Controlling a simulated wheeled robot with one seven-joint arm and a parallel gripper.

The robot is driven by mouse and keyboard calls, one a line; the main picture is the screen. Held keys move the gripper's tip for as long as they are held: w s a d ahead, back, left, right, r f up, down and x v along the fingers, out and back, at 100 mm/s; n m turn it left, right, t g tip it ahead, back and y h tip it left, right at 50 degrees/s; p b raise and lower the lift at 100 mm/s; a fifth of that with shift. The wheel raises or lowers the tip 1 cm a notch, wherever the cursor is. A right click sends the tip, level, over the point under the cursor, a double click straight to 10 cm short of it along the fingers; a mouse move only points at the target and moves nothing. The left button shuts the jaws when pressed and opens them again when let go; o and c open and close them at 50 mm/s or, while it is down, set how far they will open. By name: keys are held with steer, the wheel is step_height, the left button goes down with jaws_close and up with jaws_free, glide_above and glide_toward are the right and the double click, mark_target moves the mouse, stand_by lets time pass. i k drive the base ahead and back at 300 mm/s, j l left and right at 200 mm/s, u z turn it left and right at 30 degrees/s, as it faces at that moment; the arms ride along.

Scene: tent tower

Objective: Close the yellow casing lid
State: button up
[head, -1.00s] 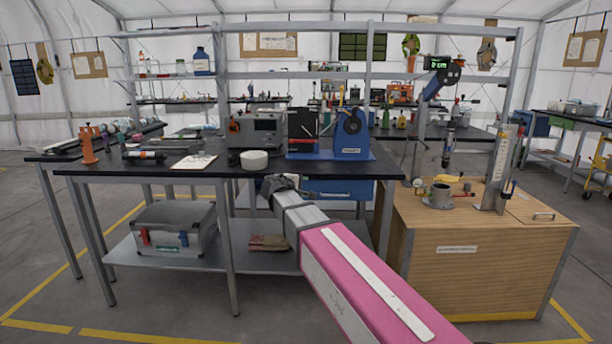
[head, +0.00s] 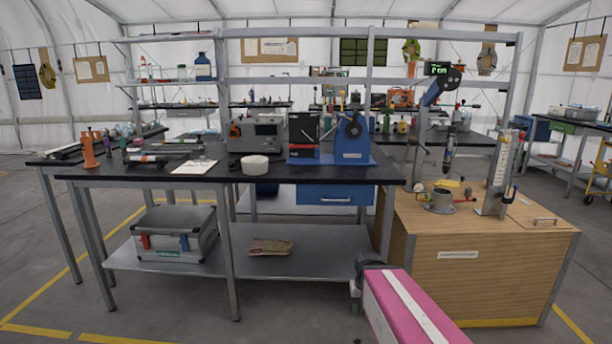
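A small yellow piece (head: 447,183), perhaps the yellow casing lid, shows on the wooden cabinet (head: 480,265) at the right. It sits just behind a grey round flanged casing (head: 440,201). It is too small to tell whether it is hinged, open or shut. My gripper (head: 362,284) is low in front of the workbench, left of the cabinet and well apart from the yellow piece. It is seen from behind the pink arm, and its fingers are mostly hidden.
A black-topped workbench (head: 110,174) with a blue machine (head: 352,138) stands left of the cabinet. An upright gauge plate (head: 500,175) rises right of the casing, and a hanging tool (head: 449,150) is above it. The floor in front is clear.

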mark_target(449, 184)
steer(key=i+l+u, duration=0.25)
steer(key=i+u, duration=0.2)
steer(key=z, duration=1.4)
steer(key=i+l+u, duration=0.1)
steer(key=l, duration=0.3)
steer(key=i+l+u, duration=0.1)
steer(key=l, duration=0.35)
steer(key=i+l+u, duration=0.1)
steer(key=l, duration=0.3)
steer(key=i+l+u, duration=0.1)
steer(key=l, duration=0.35)
steer(key=i+l+u, duration=0.1)
steer(key=l, duration=0.35)
steer(key=l+u, duration=0.25)
steer(key=l, duration=0.45)
steer(key=l+u, duration=0.2)
steer(key=l, duration=0.45)
steer(key=l+u, duration=0.25)
steer(key=l, duration=0.45)
steer(key=k+l+u, duration=0.1)
steer(key=l+u, duration=0.15)
steer(key=l, duration=0.45)
